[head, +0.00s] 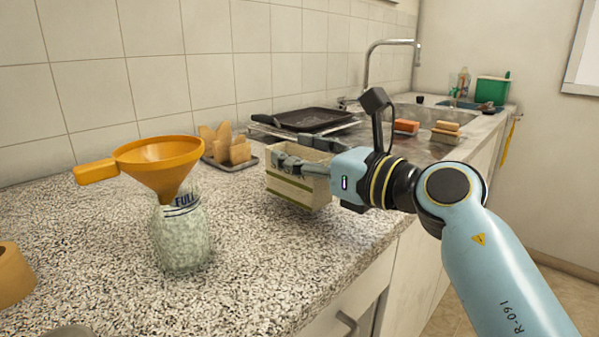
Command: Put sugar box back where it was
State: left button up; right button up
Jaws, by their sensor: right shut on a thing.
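My left gripper does not show.
A glass jar (181,240) with an orange funnel (160,163) in its mouth stands left on the speckled counter (255,285). A tray of bread (230,148), a black pan (312,119) and sponges (446,131) by the sink (425,115) lie behind. A tan roll (12,275) is far left.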

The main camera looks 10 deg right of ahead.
notch_tip(320, 180, down, 2)
jog(key=shift+r, duration=0.1)
jog(key=o, duration=1.3)
jog(key=shift+o, duration=0.2)
